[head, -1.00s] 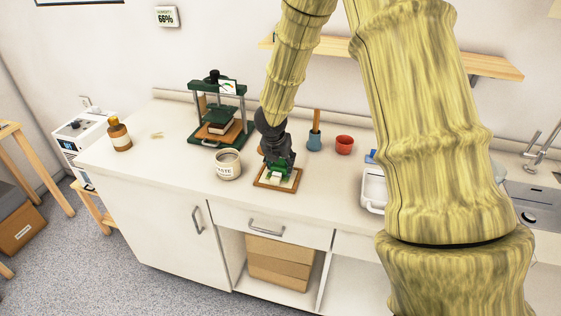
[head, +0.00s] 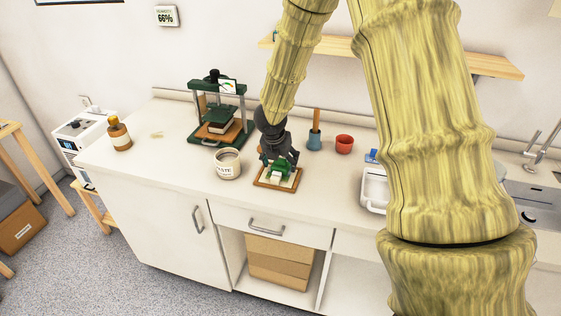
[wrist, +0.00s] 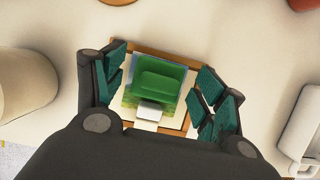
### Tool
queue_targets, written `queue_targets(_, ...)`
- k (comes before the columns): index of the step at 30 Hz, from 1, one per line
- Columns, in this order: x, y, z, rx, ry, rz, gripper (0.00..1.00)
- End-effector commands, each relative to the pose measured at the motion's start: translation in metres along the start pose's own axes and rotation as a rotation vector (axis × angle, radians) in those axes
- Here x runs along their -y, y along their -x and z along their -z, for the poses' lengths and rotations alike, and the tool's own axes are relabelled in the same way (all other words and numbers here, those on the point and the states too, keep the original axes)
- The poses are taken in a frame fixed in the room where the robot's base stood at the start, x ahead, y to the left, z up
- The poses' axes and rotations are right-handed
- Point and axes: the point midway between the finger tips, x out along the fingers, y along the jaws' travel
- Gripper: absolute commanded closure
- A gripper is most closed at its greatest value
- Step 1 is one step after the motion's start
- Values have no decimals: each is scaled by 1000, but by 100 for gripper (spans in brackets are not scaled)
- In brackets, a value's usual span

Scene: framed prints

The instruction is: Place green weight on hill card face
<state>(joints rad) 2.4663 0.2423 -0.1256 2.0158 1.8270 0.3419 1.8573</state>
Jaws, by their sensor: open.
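The green weight (head: 275,168) sits on the card inside a small wood-rimmed frame (head: 260,183) on the counter. In the wrist view the weight (wrist: 160,82) is a green block with a raised top and a white patch at its near side. It rests within the wooden rim (wrist: 150,45), over a pale and green card face that it largely covers. My gripper (head: 279,160) is open just above the weight. In the wrist view its dark green finger pads stand either side of the weight, with gaps on both sides. The card's picture is mostly hidden.
A paste jar (head: 227,164) stands close left of the frame. A green press (head: 217,115) stands behind left. A blue pot (head: 314,140) and a red bowl (head: 344,144) stand behind right, with a white tray (head: 374,190) further right. An amber bottle (head: 119,134) is far left.

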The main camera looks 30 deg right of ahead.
Motion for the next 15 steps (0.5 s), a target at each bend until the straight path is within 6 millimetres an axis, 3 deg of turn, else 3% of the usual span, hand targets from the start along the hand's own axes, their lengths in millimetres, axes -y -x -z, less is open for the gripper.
queue_targets(15,0,72,0,1,-2,-3,29)
